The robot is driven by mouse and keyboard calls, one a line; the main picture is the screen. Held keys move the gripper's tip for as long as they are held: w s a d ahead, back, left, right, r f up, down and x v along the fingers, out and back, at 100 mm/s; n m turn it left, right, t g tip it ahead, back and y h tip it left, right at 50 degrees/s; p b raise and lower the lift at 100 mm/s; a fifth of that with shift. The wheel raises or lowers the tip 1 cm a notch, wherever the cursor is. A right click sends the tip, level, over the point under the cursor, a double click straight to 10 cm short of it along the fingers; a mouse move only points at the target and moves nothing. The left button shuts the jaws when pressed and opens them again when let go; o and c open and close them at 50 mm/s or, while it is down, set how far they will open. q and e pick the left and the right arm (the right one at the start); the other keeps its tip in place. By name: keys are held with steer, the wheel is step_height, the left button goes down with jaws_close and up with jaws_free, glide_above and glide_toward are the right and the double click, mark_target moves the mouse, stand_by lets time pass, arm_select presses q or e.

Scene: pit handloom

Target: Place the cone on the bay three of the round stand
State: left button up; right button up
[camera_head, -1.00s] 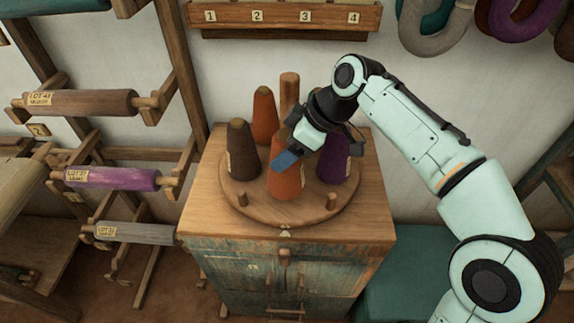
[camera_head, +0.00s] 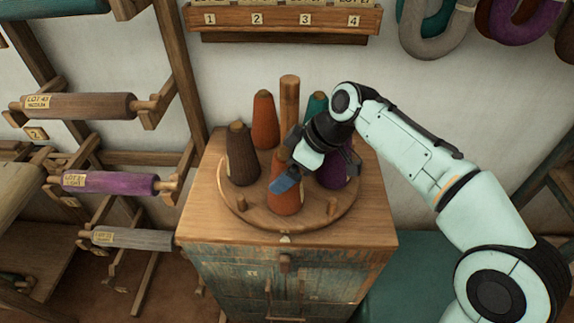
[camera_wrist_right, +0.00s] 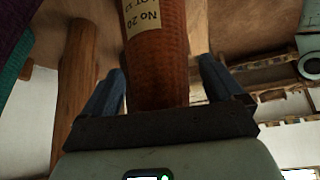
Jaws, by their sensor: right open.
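An orange cone (camera_head: 286,203) with a rounded base is at the front of the round wooden stand (camera_head: 285,223), between two bare short pegs. It looks upright and at the disc, but its peg is hidden. My right gripper (camera_head: 289,176) is around its upper part and open. In the right wrist view the cone (camera_wrist_right: 158,65) with a pale number label is between the two blue fingers (camera_wrist_right: 160,88). I cannot tell if a finger touches it. I cannot read a bay number on the stand. My left gripper is not in view.
Also on the stand are a brown cone (camera_head: 242,158), another orange cone (camera_head: 265,122), a teal cone (camera_head: 316,104), a purple cone (camera_head: 332,175) and a central post (camera_head: 289,100). The bare pegs are front left (camera_head: 241,203) and front right (camera_head: 331,207). A wooden cabinet (camera_head: 225,248) supports the stand.

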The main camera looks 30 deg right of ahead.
steer(key=shift+r, duration=0.1)
steer(key=p+v, duration=0.2)
steer(key=v, duration=1)
steer(key=shift+w, duration=0.1)
